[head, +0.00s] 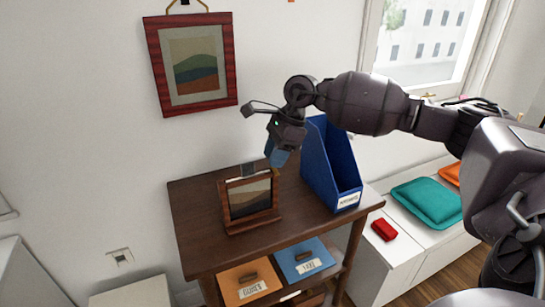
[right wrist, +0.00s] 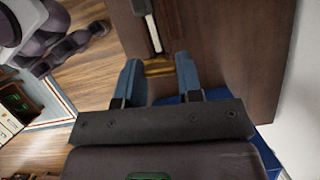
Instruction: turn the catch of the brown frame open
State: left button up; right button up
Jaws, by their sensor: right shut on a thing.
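The brown frame (head: 251,199) stands on the dark wooden table, with a landscape picture in it and a grey piece showing above its top edge. My right gripper (head: 275,160) reaches down to the frame's upper right side. In the right wrist view, a small brass-coloured piece, apparently the catch (right wrist: 158,68), lies between the blue fingertips of my right gripper (right wrist: 159,72). The gripper is shut on it. The catch is mostly hidden by the fingers, so I cannot tell how far it is turned. My left gripper is not in view.
A blue file holder (head: 328,170) stands on the table (head: 190,215) close to the right of the gripper. A reddish frame (head: 192,62) hangs on the wall. The table's left part is clear.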

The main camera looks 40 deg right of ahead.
jog(key=shift+f+n, duration=0.1)
jog(key=shift+n, duration=0.3)
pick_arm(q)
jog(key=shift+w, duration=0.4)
pick_arm(e)
jog(key=shift+n+g, duration=0.3)
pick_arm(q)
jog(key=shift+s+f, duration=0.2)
pick_arm(e)
jog(key=o, duration=0.7)
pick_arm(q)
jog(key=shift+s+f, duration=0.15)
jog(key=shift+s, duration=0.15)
pick_arm(e)
jog(key=shift+o, duration=1.2)
jog(key=shift+r, duration=0.25)
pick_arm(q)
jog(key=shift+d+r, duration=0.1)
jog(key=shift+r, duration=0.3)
pick_arm(e)
jog(key=w+v, duration=0.1)
jog(key=v, duration=0.9)
jog(key=shift+s+r, duration=0.25)
jog(key=shift+s, duration=0.25)
